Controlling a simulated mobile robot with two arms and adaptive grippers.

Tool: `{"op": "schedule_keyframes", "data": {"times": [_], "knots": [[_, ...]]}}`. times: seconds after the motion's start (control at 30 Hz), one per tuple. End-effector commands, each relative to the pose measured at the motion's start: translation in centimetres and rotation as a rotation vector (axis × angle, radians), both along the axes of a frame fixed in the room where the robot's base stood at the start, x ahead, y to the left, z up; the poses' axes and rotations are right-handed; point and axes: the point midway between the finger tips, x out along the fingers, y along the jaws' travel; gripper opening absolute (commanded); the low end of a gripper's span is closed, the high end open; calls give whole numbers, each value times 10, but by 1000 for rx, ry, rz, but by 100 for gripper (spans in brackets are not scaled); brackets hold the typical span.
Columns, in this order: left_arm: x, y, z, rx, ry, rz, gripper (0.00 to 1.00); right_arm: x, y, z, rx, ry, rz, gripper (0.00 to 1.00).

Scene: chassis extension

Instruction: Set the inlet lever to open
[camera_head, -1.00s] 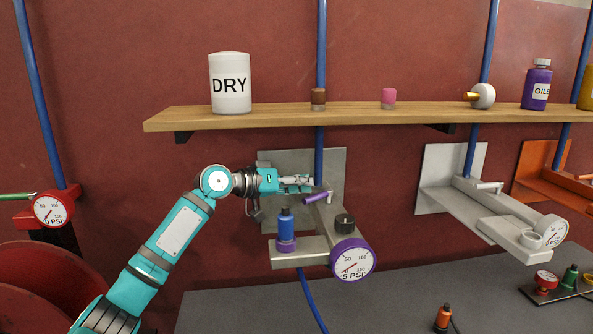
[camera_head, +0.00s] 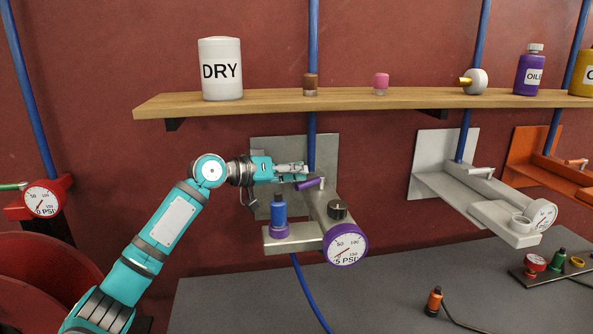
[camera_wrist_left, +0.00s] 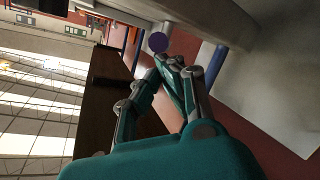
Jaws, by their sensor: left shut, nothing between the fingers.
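The inlet lever is a short purple handle (camera_head: 310,184) on the upper part of the grey regulator assembly (camera_head: 323,205), pointing left. Its round purple end (camera_wrist_left: 158,42) shows in the left wrist view, just beyond the fingertips. My left gripper (camera_head: 304,171) is shut and empty, just above and behind the lever in the head view. It also shows in the left wrist view (camera_wrist_left: 172,62), with the fingertips together close to the lever's end. I cannot tell whether they touch. My right gripper is not in view.
A blue-capped fitting (camera_head: 279,214), a black knob (camera_head: 337,210) and a purple-rimmed gauge (camera_head: 345,244) sit on the assembly below the lever. A blue pipe (camera_head: 312,140) runs up behind the fingers. A wooden shelf (camera_head: 240,103) spans above. Another grey assembly (camera_head: 490,205) stands right.

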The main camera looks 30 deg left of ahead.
Motion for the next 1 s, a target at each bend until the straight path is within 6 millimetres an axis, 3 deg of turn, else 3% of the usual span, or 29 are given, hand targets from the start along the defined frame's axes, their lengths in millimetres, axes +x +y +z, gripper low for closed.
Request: {"op": "schedule_keyframes", "data": {"times": [0.57,1.0], "knots": [[-6,-11,0,0,1,-1,0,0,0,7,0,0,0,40],[-11,-30,0,0,2,-1,0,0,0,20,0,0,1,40]]}}
